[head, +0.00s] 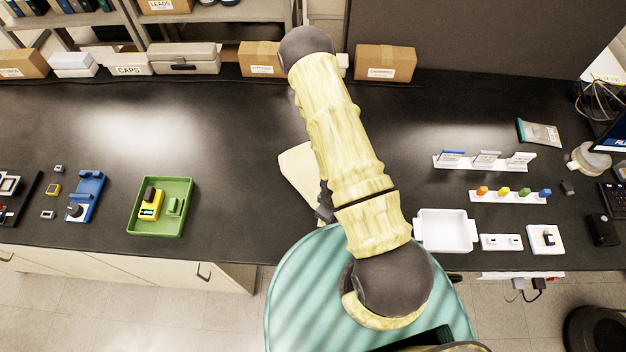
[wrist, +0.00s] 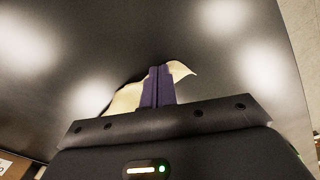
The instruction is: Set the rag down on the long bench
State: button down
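The rag is a cream cloth (head: 298,168), partly hidden by my arm, over the front middle of the long black bench (head: 235,125) in the head view. In the wrist view, the rag (wrist: 126,99) shows on both sides of the dark purple fingers of my gripper (wrist: 158,88). The fingers are together with the cloth pinched between them. The rag's lower part is hidden, and I cannot tell whether it touches the bench top. In the head view my gripper is mostly hidden behind my arm.
A green tray (head: 187,205) with a yellow device and a blue fixture (head: 87,195) stand to the left. A white tray (head: 445,230) and small racks (head: 485,160) stand to the right. Boxes (head: 385,63) line the back. The bench between is clear.

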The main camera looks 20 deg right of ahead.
jog(key=shift+f, duration=0.4)
jog(key=shift+r, duration=0.1)
notch_tip(320, 180, up, 9)
jog(key=p, duration=0.4)
jog(key=shift+w, duration=0.1)
jog(key=w+r+m+t+b, duration=0.2)
jog(key=w+r+m+b, duration=0.25)
jog(key=r+b, duration=0.4)
jog(key=s+r+m+b, duration=0.1)
jog(key=b, duration=0.2)
jog(key=s+a+r+m+b, duration=0.1)
jog(key=r+b, duration=0.1)
jog(key=b, duration=0.1)
jog(key=s+r+m+b, duration=0.1)
jog(key=b, duration=0.2)
jog(key=shift+a+r+t, duration=0.15)
jog(key=shift+t, duration=0.15)
